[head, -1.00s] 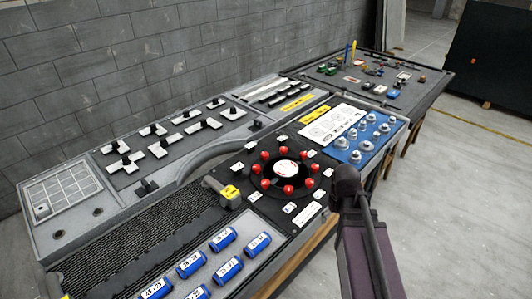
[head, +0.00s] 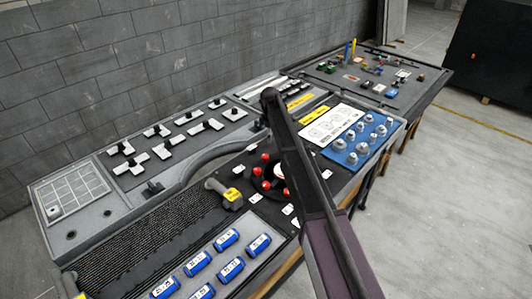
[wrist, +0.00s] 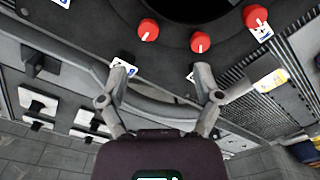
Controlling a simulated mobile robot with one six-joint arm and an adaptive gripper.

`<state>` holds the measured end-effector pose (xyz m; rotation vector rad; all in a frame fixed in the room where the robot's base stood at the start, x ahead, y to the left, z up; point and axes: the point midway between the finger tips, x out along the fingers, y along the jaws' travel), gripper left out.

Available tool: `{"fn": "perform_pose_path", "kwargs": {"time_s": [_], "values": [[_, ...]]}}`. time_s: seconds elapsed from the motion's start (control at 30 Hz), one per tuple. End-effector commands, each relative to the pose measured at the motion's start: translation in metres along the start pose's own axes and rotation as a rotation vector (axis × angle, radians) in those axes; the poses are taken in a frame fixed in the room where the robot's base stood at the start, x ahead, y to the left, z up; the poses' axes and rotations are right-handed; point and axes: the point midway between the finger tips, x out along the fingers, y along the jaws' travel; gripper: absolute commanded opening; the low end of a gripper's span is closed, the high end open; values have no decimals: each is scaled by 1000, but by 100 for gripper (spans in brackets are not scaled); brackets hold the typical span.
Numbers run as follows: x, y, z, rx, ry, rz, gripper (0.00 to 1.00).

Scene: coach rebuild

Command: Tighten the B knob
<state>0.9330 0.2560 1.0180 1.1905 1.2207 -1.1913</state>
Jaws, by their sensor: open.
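Several red knobs (head: 265,185) stand in a ring around a black round dial on a dark panel in the head view. My arm crosses in front of the ring's right side and hides some of them. In the wrist view three red knobs (wrist: 200,41) show along the top, with small white label cards beside them. I cannot read the letters well enough to tell which knob is B. My gripper (wrist: 160,78) is open and empty in the wrist view, its fingers spread wide below the middle knob and apart from it. I cannot make out the gripper in the head view.
A yellow-and-grey handheld tool (head: 228,196) lies left of the dial. Blue cylinders (head: 228,240) lie in front, and a blue board with silver knobs (head: 365,141) is at right. Black switches on white plates (head: 157,130) line the back left. A grey wall stands behind.

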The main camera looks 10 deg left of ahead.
Motion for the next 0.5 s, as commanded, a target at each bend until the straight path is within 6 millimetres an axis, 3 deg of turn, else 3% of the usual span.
{"fn": "perform_pose_path", "kwargs": {"time_s": [0.03, 0.13, 0.5], "values": [[-4, 12, -10, -35, 0, 0, 83], [-5, 20, -20, -82, 0, 0, 83], [-5, 21, -22, -102, 0, 0, 83]]}}
